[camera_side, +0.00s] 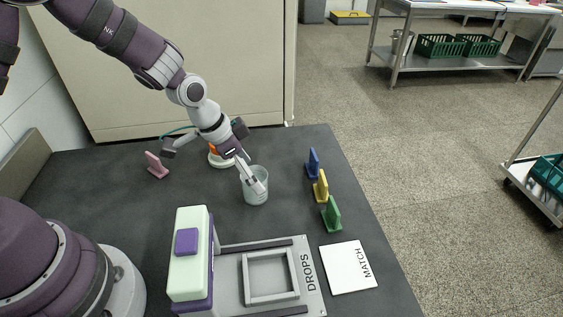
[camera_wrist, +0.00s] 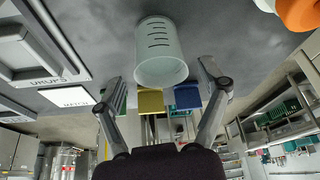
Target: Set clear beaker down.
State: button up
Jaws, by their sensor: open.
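The clear beaker (camera_side: 257,192) stands upright on the dark table, right of the table's middle. In the wrist view the beaker (camera_wrist: 158,38) shows its open rim towards me and dark marks along its side. My gripper (camera_side: 252,183) is tilted down at the beaker, with its fingers overlapping the rim in the side view. In the wrist view my gripper (camera_wrist: 161,76) is open, with one finger to each side of the beaker and visible gaps between. The side view does not show whether a finger touches the glass.
Blue (camera_side: 313,164), yellow (camera_side: 321,187) and green (camera_side: 332,214) stands are right of the beaker. A pink stand (camera_side: 157,165) is left; an orange-and-white item (camera_side: 216,158) is partly hidden behind my gripper. The DROPS device (camera_side: 307,268) and MATCH card (camera_side: 348,268) are in front.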

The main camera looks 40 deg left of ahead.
jog(key=s+a+r+n+y, duration=0.1)
jog(key=s+a+r+n, duration=0.1)
jog(key=s+r, duration=0.5)
jog(key=s+a+r+n+t+y, duration=0.1)
jog(key=s+a+r+n, duration=0.2)
jog(key=s+r, duration=0.4)
notch_tip(320, 180, up, 2)
jog(key=shift+a+r+n+t, duration=0.2)
jog(key=shift+n+t, duration=0.1)
jog(key=shift+n, duration=0.4)
